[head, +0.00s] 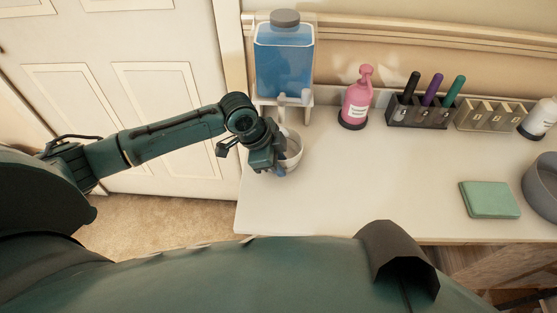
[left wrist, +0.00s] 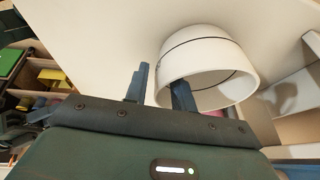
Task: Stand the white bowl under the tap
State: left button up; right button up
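The white bowl (head: 294,150) is on the left part of the white table, just in front of the dispenser's stand. In the left wrist view the bowl (left wrist: 205,50) shows its rim and hollow side towards the gripper. The tap (head: 282,101) is at the foot of the blue water dispenser (head: 284,62), behind the bowl. My left gripper (head: 277,170) is at the bowl's near left side. Its fingers (left wrist: 160,88) are apart, one outside the bowl and one over its hollow, with a gap beside the rim. My right gripper is out of view.
A pink pump bottle (head: 357,97) and a dark rack with pens (head: 422,112) stand along the back. A second rack (head: 490,117), a green block (head: 489,199) and a grey round dish (head: 541,188) are further right. The table's middle is clear.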

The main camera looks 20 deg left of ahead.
pick_arm(q)
jog(key=shift+r, duration=0.1)
jog(key=p+v, duration=0.1)
jog(key=v, duration=1.1)
jog(key=s+d+f+n+t+h, duration=0.1)
jog(key=d+f, duration=0.1)
jog(key=d, duration=0.1)
jog(key=s+d+f+n+t+h, duration=0.1)
jog(key=d+f+n+t, duration=0.1)
jog(key=d+f, duration=0.1)
jog(key=s+d+f+n+t+h, duration=0.1)
jog(key=s+d+f+n, duration=0.1)
jog(key=d, duration=0.3)
jog(key=shift+s+f+h, duration=0.15)
jog(key=shift+f+h, duration=0.15)
jog(key=shift+f, duration=0.45)
jog(key=s+f+n+t, duration=0.2)
jog(key=s+n, duration=0.1)
jog(key=shift+a+t, duration=0.3)
jog(key=shift+t, duration=0.1)
jog(key=s+a+f+n+t+y, duration=0.2)
jog(key=s+a+n+y, duration=0.1)
jog(key=s+a, duration=0.1)
jog(key=shift+s+f+n, duration=0.2)
jog(key=shift+s+n, duration=0.2)
jog(key=shift+s, duration=0.3)
jog(key=shift+s, duration=0.15)
